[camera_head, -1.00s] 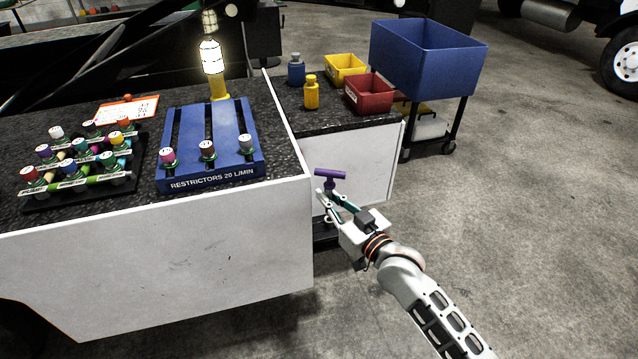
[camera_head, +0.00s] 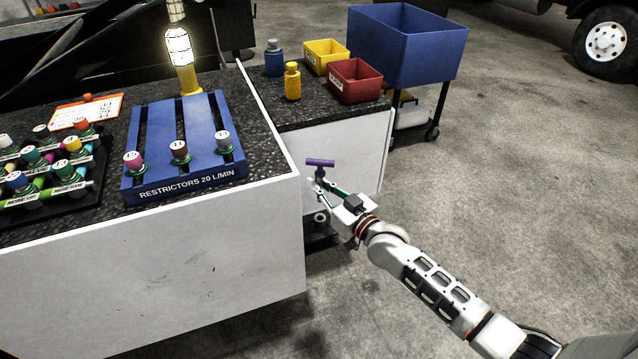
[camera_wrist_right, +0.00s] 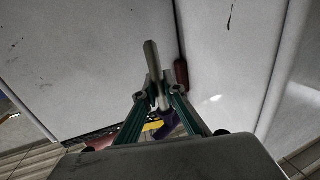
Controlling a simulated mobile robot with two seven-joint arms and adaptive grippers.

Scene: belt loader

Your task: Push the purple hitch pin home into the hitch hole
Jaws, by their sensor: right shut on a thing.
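The purple hitch pin (camera_head: 320,163) shows its T-shaped handle in the head view, just right of the near workbench's corner. My right gripper (camera_head: 318,183) is shut on the pin below its handle. In the right wrist view the pin's grey shaft (camera_wrist_right: 151,58) points away from my right gripper (camera_wrist_right: 158,94), and its purple handle (camera_wrist_right: 166,124) shows between the fingers. A dark structure (camera_head: 322,238) with a pale round part sits low beneath the gripper. I cannot make out the hitch hole. My left gripper is not in view.
The near bench's white side (camera_head: 150,265) is close left of the gripper, and the lower bench's white panel (camera_head: 350,165) is behind it. A dark red cylinder (camera_wrist_right: 181,74) stands by the panel seam. Open floor (camera_head: 500,200) lies to the right.

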